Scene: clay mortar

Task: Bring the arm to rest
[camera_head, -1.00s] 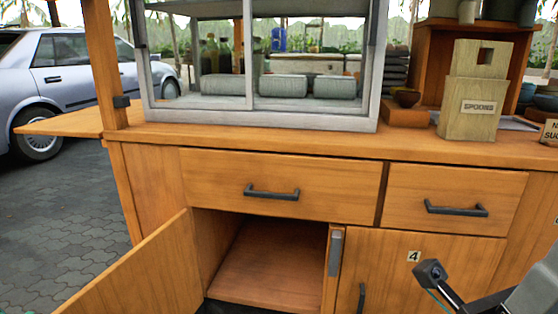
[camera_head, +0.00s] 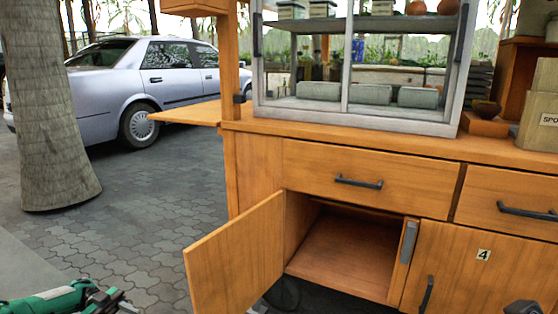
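My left arm's green and grey end (camera_head: 105,300) shows at the bottom left edge, over the paving and apart from the cart. Its fingers are small and partly cut off, so I cannot tell if they are open or shut. I see nothing in it. A dark tip of my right arm (camera_head: 524,307) shows at the bottom right edge, in front of the door marked 4; the rest is out of frame. The wooden cart (camera_head: 262,180) stands ahead, its left lower door (camera_head: 240,258) swung open and the visible part of the compartment (camera_head: 345,252) empty.
The open door juts out toward me between my two arms. Closed drawers (camera_head: 330,168) sit above the compartment, under a glass display case (camera_head: 350,117). A tree trunk (camera_head: 45,110) and a silver car (camera_head: 140,85) stand left. The paving between is clear.

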